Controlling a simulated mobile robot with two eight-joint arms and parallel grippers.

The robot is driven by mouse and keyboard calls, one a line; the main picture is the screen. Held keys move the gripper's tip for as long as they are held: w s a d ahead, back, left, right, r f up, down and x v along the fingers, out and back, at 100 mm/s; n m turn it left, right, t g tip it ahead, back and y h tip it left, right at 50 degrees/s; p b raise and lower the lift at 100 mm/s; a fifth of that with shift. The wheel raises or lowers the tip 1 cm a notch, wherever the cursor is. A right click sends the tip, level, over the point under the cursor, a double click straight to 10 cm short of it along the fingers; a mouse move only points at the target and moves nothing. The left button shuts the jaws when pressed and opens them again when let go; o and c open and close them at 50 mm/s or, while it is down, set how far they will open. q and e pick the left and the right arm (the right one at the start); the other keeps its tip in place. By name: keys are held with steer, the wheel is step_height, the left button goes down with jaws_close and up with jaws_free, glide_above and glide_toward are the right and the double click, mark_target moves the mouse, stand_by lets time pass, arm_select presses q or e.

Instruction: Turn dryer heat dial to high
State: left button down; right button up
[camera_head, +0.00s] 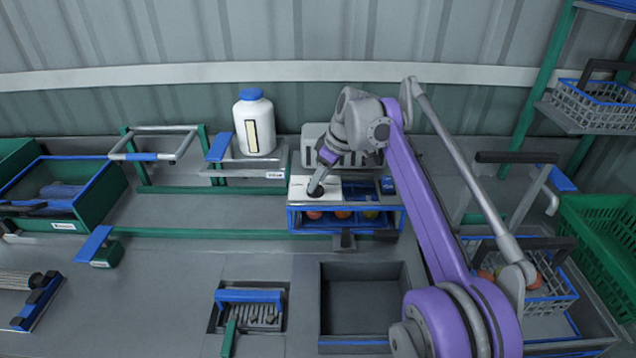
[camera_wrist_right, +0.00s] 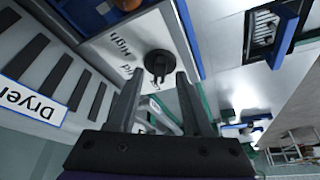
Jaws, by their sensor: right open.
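The dryer is a pale box with dark vent slots (camera_head: 350,158) against the back wall; its "Dryer" label (camera_wrist_right: 34,101) shows in the right wrist view. In front of it is a white panel (camera_head: 300,183). The round black heat dial (camera_wrist_right: 158,63) sits on this panel, with printed words beside it, one reading "High". I cannot tell which setting it points to. My right gripper (camera_head: 317,190) reaches down to the panel from above. In the right wrist view the open gripper (camera_wrist_right: 158,86) has its two fingers apart, with the dial near and between their tips. Contact is unclear.
A blue-edged rack (camera_head: 297,224) with several tomatoes lies below the panel. A white jar with blue lid (camera_head: 254,123) stands left of the dryer. A green bin (camera_head: 105,190) is far left; a wire basket (camera_head: 553,304) is at right. Grey bench is clear at centre left.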

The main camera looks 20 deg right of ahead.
steer(key=shift+w+a+f, duration=0.1)
steer(key=shift+w+f, duration=0.05)
steer(key=shift+f, duration=0.25)
steer(key=shift+c, duration=0.3)
jaws_close()
